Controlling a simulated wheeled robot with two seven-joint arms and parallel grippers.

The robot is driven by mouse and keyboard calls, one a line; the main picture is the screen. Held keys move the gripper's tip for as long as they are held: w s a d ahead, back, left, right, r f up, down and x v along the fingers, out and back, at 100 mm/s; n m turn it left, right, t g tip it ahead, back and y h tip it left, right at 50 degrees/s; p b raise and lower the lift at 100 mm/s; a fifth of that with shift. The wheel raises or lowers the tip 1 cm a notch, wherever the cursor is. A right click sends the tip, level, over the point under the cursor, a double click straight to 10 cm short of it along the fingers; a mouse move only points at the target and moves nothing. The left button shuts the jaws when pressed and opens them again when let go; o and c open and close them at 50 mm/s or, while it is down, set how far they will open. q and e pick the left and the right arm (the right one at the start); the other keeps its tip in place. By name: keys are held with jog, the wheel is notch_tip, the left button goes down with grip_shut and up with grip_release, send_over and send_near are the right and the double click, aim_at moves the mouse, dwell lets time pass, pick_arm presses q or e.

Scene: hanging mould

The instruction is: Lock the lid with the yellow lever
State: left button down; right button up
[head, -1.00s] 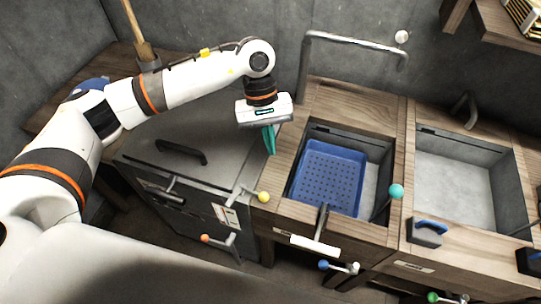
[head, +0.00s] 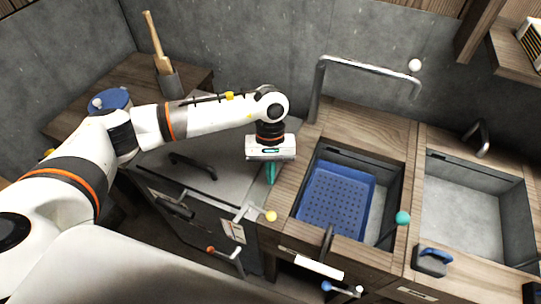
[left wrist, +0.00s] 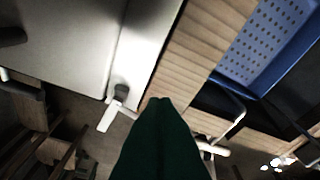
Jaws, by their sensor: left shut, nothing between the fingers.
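The grey lid (head: 205,170) lies closed on top of the metal box at the left, with a dark handle (head: 192,165) on it. The lever with the yellow knob (head: 270,216) sits at the lid's front right corner. Its light arm also shows in the left wrist view (left wrist: 112,115), where the knob is hidden behind the fingers. My left gripper (head: 270,180) points down above the lid's right edge, behind the lever and apart from it. Its green fingers (left wrist: 158,135) are shut with nothing between them. My right gripper is not in view.
A lever with an orange knob (head: 211,250) is on the box front. To the right are a sink with a blue perforated basket (head: 335,200), a tap pipe (head: 370,66) and a teal-knobbed lever (head: 402,218). A blue-lidded pot (head: 110,99) stands at the left.

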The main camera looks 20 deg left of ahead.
pick_arm(q)
jog(key=x, duration=0.1)
jog(key=p+x, duration=0.1)
jog(key=x, duration=0.1)
jog(key=shift+s+d+r, duration=0.1)
jog(key=shift+s+d, duration=0.05)
jog(key=shift+s, duration=0.15)
jog(key=shift+s+d+f+p, duration=0.1)
jog(key=shift+s+d+p, duration=0.1)
jog(key=shift+s+p, duration=0.3)
jog(key=shift+s+d+f+p, duration=0.1)
jog(key=shift+s+d+p, duration=0.2)
jog(key=shift+s, duration=0.25)
jog(key=shift+s+d+f, duration=0.1)
jog(key=shift+s+f, duration=0.1)
jog(key=shift+s, duration=0.3)
jog(key=shift+f, duration=0.1)
